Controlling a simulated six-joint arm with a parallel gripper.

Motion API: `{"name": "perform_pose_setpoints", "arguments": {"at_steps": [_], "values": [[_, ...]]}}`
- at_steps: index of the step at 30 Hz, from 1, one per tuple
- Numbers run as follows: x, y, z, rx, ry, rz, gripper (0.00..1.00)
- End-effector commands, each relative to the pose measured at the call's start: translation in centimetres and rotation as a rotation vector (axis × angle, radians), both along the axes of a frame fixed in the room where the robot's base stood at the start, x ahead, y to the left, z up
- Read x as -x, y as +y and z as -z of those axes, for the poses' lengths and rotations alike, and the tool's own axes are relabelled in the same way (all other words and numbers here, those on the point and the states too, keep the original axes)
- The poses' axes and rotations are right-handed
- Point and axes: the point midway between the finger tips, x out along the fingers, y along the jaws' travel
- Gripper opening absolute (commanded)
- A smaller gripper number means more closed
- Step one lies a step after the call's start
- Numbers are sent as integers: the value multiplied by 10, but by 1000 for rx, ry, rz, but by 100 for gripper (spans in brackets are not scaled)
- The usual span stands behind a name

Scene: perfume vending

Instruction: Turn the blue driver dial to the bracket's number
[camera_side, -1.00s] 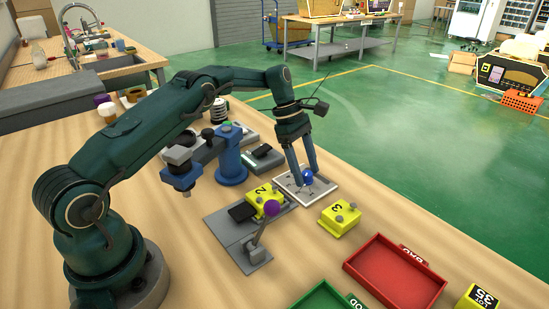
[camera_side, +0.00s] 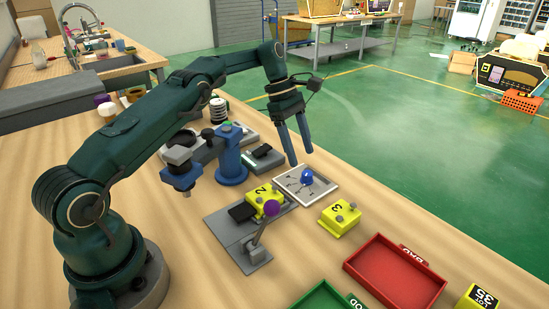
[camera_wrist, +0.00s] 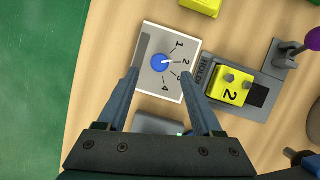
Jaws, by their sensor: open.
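The blue driver dial (camera_side: 307,176) sits on a white square plate; it also shows in the wrist view (camera_wrist: 159,64). In the wrist view the plate (camera_wrist: 150,92) carries the numbers 1 to 4, and the dial's white pointer points toward the 2. A yellow bracket marked 2 (camera_side: 264,200) sits in the grey hold fixture (camera_side: 221,223); it also shows in the wrist view (camera_wrist: 231,90). My gripper (camera_side: 301,158) is open and empty above the dial, apart from it. In the wrist view its fingers (camera_wrist: 160,75) stand either side of the dial.
A second yellow bracket marked 3 (camera_side: 339,218) stands on the table right of the fixture. A purple-knobbed lever (camera_side: 271,208) rises from the fixture. A red tray (camera_side: 364,267) and a green tray (camera_side: 322,300) lie toward the front. A blue stand (camera_side: 230,166) is left of the plate.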

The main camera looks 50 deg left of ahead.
Motion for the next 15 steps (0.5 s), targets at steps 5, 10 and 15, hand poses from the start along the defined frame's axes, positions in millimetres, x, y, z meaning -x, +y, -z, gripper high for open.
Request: {"name": "perform_pose_setpoints", "arguments": {"at_steps": [5, 10, 15], "values": [[4, 22, 23, -170, 11, 52, 67], [9, 15, 30, -504, -6, 336, 67], [7, -14, 13, -744, -79, 633, 67]]}}
